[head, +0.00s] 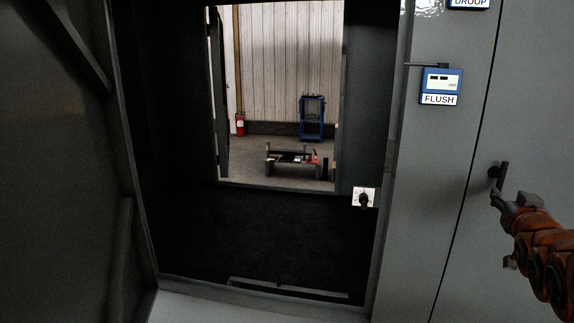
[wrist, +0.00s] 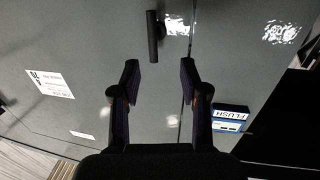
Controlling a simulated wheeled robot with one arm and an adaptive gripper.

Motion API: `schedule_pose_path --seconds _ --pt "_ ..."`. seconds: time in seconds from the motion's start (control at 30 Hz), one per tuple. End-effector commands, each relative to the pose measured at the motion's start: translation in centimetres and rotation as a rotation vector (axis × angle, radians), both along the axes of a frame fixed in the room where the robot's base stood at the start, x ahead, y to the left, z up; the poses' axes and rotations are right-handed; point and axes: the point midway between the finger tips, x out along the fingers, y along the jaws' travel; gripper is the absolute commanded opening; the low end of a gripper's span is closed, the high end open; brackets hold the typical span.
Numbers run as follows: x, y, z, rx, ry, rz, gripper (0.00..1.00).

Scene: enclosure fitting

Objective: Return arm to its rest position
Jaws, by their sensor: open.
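My gripper (wrist: 158,85) is open and empty in the wrist view, its two dark fingers apart in front of a grey cabinet door. A dark door handle (wrist: 155,37) shows beyond the fingertips, apart from them in that view. In the head view my gripper (head: 497,196) is at the right edge, at the end of my orange-brown arm, close to the handle (head: 500,175). Whether it touches the handle cannot be told from the head view.
A grey enclosure with an open doorway fills the middle; a black rotary switch (head: 364,198) sits on its right inner side. A blue box with a FLUSH label (head: 440,86) is on the grey panel. Beyond the opening stand a blue cart (head: 312,118) and a fire extinguisher (head: 240,124).

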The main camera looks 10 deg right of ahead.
Motion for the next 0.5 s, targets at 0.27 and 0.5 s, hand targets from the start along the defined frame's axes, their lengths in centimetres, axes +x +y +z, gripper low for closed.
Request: schedule_pose_path --seconds 0.27,0.5 --pt "0.4 7.2 -7.4 0.142 0.304 0.03 0.45" --pt "-2.8 15.1 -14.1 0.26 0.618 0.082 0.45"
